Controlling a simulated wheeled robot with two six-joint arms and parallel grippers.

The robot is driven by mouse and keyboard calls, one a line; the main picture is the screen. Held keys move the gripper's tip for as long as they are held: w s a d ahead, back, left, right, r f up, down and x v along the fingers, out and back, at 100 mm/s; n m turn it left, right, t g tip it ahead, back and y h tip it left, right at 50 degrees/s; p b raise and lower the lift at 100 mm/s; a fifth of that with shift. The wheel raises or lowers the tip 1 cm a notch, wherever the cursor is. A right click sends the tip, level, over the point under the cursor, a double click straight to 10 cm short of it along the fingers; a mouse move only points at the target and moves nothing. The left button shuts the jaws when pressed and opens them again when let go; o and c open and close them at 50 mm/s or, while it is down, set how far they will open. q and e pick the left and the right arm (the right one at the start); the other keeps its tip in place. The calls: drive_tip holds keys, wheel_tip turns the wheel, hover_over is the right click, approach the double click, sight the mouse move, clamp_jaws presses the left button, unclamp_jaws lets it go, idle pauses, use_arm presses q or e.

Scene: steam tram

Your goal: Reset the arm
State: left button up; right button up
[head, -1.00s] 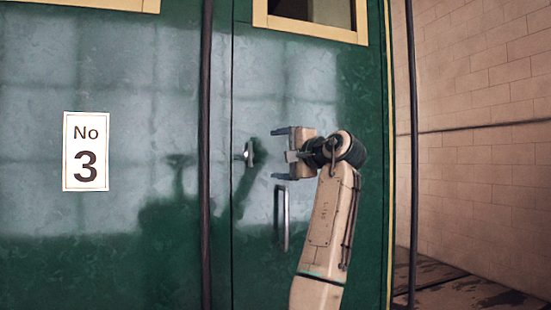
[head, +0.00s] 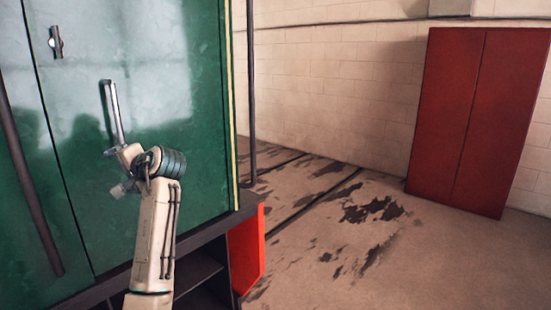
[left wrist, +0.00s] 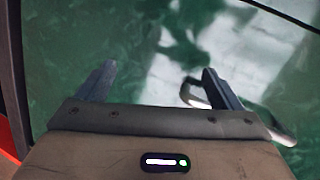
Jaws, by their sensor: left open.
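My left gripper (head: 122,170) is in front of the green tram door (head: 165,90), close to the lower end of the upright metal handle (head: 115,110). In the left wrist view its two fingers (left wrist: 157,82) stand wide apart with nothing between them. The handle (left wrist: 282,132) shows there beyond the right finger, outside the jaws and partly hidden by the gripper body. Whether the gripper touches the door cannot be told. A small metal latch (head: 56,42) sits higher on the door. My right gripper is not in view.
A dark upright rail (head: 25,180) runs left of the door, and another pole (head: 251,100) stands at the tram's corner. A dark step (head: 195,270) with a red end panel (head: 247,250) lies below. Stained floor (head: 340,250) is open towards a red cabinet (head: 475,120).

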use_arm(q)
drive_tip(key=s+d+f+h, duration=0.1)
drive_tip(key=s+f+h, duration=0.1)
drive_tip(key=s+f, duration=0.6)
drive_tip(key=s+d+f+h, duration=0.1)
drive_tip(key=s+f+h, duration=0.15)
drive_tip(key=f, duration=1.05)
drive_tip(key=s+d+f+h, duration=0.1)
drive_tip(key=s+f, duration=0.5)
drive_tip(key=f, duration=0.4)
drive_tip(key=s+d+f+n+g+h, duration=0.1)
drive_tip(key=s+d+f+h, duration=0.2)
drive_tip(key=s, duration=0.8)
drive_tip(key=s+d+f+n+g+h, duration=0.1)
drive_tip(key=s+d+f+g, duration=0.3)
drive_tip(key=s, duration=0.6)
drive_tip(key=s+d+f+n+t+h, duration=0.15)
drive_tip(key=s+f, duration=0.25)
drive_tip(key=s, duration=0.7)
wheel_tip(320, 180, down, 30)
drive_tip(key=a+f+g, duration=0.1)
drive_tip(key=a+g, duration=0.1)
drive_tip(key=s+a+f, duration=0.1)
drive_tip(key=s+f, duration=1.7)
drive_tip(key=f, duration=0.1)
drive_tip(key=shift+s+a+g+h, duration=0.2)
drive_tip(key=shift+a+g+h, duration=0.1)
drive_tip(key=shift+g+h, duration=0.15)
